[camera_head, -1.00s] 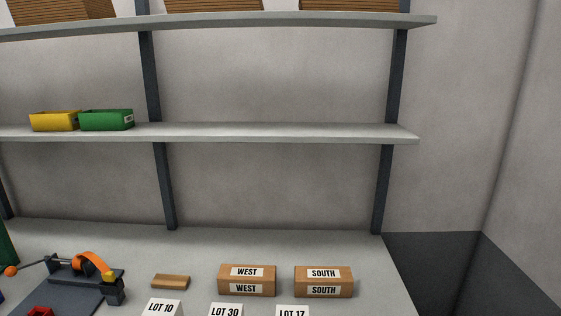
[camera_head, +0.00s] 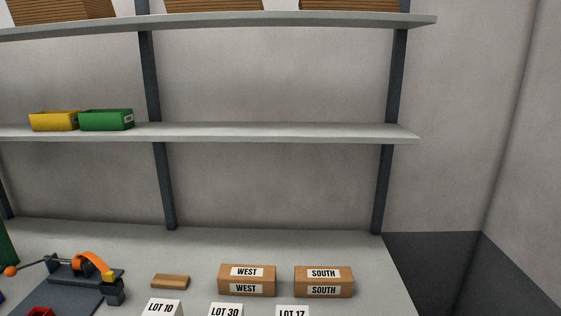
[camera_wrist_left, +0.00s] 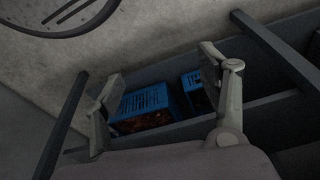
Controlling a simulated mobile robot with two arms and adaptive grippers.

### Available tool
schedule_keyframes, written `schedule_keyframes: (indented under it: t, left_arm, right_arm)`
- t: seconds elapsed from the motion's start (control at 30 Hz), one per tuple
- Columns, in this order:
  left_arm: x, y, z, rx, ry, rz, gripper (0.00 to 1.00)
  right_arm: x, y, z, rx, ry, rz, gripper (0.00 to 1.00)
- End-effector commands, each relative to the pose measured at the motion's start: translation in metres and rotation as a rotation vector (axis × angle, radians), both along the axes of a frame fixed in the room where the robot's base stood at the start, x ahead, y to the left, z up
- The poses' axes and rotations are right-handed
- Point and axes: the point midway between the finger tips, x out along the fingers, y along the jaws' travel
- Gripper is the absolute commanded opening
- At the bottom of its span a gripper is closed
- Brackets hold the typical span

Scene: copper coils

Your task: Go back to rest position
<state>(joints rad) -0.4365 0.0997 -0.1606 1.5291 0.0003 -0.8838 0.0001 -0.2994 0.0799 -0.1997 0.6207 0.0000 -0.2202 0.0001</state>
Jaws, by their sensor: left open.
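My left gripper (camera_wrist_left: 160,115) shows in the left wrist view with its two fingers spread wide apart and nothing between them. Beyond the fingers, on a dark shelf, stand a blue crate (camera_wrist_left: 145,102) with reddish-brown contents and a second blue crate (camera_wrist_left: 194,85), partly hidden by the right finger. The gripper appears apart from both crates. Neither of my grippers shows in the head view.
The head view shows a bench (camera_head: 200,243) with a WEST box (camera_head: 262,283), a SOUTH box (camera_head: 340,284), a wooden block (camera_head: 170,282), lot cards and an orange-strapped tool (camera_head: 92,262). Yellow (camera_head: 52,121) and green (camera_head: 105,121) bins stand on the shelf (camera_head: 290,132) above.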

Motion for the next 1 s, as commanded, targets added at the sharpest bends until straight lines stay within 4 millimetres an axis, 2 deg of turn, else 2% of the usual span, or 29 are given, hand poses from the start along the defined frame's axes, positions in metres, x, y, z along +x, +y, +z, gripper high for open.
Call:
schedule_keyframes:
  t: [0.03, 0.2, 0.3, 0.4, 0.5, 0.6, 1.0]
  left_arm:
    - [-0.013, 0.002, -0.024, 0.003, 0.019, -0.003, 0.68]
    - [-0.061, 0.009, -0.087, 0.008, 0.055, -0.011, 0.68]
    - [-0.093, 0.015, -0.116, 0.010, 0.074, -0.015, 0.68]
    - [-0.122, 0.021, -0.136, 0.013, 0.088, -0.019, 0.68]
    - [-0.145, 0.025, -0.148, 0.014, 0.099, -0.022, 0.68]
    - [-0.158, 0.028, -0.153, 0.016, 0.104, -0.024, 0.68]
    - [-0.158, 0.028, -0.153, 0.016, 0.104, -0.024, 0.68]
  right_arm:
    - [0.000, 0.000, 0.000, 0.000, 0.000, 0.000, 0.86]
    - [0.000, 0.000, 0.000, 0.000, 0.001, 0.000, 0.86]
    - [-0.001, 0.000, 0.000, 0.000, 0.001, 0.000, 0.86]
    - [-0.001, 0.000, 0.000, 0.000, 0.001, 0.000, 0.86]
    - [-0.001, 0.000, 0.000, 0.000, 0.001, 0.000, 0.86]
    - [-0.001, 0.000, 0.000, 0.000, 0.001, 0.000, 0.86]
    - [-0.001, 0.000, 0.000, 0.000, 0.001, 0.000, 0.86]
